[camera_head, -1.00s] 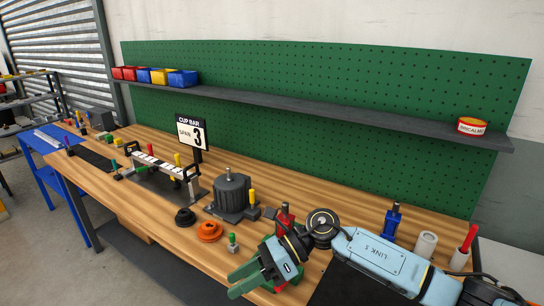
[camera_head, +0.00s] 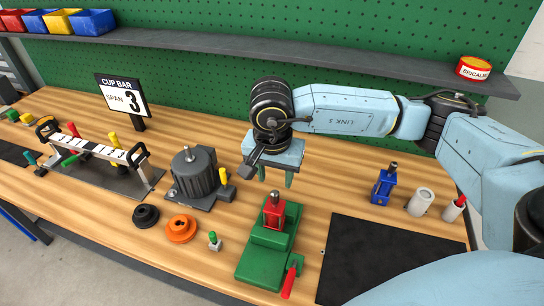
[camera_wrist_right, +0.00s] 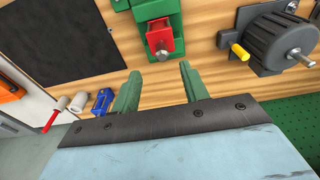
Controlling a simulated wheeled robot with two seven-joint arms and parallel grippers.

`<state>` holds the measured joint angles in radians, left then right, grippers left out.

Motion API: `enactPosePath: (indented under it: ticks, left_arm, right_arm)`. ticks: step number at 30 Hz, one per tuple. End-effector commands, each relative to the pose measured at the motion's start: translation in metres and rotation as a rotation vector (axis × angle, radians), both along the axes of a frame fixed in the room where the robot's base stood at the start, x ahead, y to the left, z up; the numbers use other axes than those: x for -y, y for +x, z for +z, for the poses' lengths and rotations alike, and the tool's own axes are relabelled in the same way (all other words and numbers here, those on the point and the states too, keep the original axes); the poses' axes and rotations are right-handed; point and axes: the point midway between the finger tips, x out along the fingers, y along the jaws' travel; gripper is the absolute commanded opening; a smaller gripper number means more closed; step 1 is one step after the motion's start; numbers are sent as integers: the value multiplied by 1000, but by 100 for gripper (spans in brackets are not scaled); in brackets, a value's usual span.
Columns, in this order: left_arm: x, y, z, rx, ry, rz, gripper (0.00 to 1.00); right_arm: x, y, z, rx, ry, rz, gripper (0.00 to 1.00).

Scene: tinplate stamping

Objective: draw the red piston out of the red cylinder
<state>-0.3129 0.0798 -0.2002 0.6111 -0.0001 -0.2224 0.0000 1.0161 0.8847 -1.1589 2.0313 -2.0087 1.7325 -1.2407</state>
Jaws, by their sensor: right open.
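In the right wrist view the red cylinder (camera_wrist_right: 158,37) lies just beyond the fingertips. My right gripper (camera_head: 275,182) hangs above and slightly behind the cylinder, fingers pointing down, open and empty. The right wrist view shows its two green fingers (camera_wrist_right: 160,72) apart, with bare wood between them. My left gripper is not in view.
A red handle (camera_head: 289,281) sticks out of the fixture's front. A grey motor (camera_head: 196,176) stands left, with an orange ring (camera_head: 181,229) before it. A blue block (camera_head: 383,187) and a grey cup (camera_head: 421,202) stand right. A black mat (camera_head: 385,262) is clear.

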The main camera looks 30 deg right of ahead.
Motion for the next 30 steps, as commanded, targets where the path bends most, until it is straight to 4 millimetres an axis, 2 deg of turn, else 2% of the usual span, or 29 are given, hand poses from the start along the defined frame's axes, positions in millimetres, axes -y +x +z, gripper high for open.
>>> enactPosePath:
  ticks: [7, 12, 18, 25, 30]
  left_arm:
    - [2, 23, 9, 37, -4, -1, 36]
    - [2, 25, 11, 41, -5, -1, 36]
    - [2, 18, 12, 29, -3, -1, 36]
    - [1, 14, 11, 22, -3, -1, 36]
    - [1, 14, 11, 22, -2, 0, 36]
  right_arm:
    - [4, 4, -46, -2, 2, -3, 45]
    - [6, 6, -67, -1, 2, -2, 45]
    - [7, 7, -76, 2, 1, -2, 45]
    - [7, 7, -77, 1, 2, -2, 45]
    - [7, 7, -77, 1, 2, -2, 24]
